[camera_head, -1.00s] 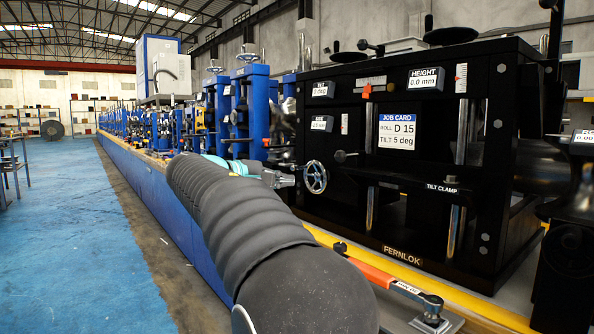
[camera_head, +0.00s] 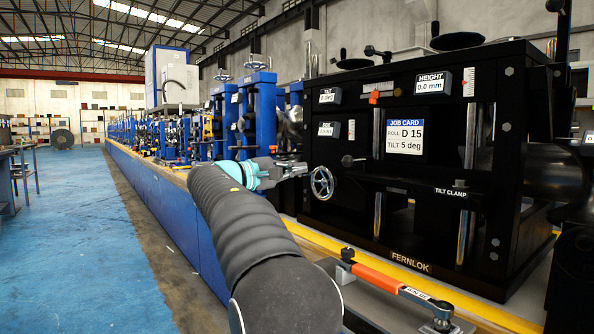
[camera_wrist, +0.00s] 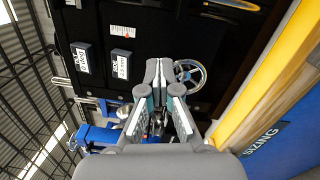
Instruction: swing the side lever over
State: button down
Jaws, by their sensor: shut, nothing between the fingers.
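My gripper (camera_head: 302,170) is at the left side of the black machine stand (camera_head: 400,215), close to a chrome handwheel (camera_head: 322,182). In the wrist view my gripper (camera_wrist: 160,72) is shut and empty, with the handwheel (camera_wrist: 190,76) just right of its fingertips. I cannot tell whether they touch. A black ball-ended lever (camera_head: 349,160) sticks out from the front of the stand, up and right of the handwheel, near the level of the TILT CLAMP label (camera_head: 451,191). I cannot tell for sure whether this is the side lever.
An orange-handled tool (camera_head: 388,278) lies on a grey surface in front of the stand. A yellow rail (camera_head: 375,258) runs along the stand's foot. Blue roll stands (camera_head: 255,112) line up behind on the left. The blue floor (camera_head: 85,230) at left is clear.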

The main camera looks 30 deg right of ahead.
jog(key=s+d+r+b, duration=0.1)
jog(key=s+d, duration=0.2)
jog(key=d, duration=0.5)
jog(key=shift+s, duration=0.3)
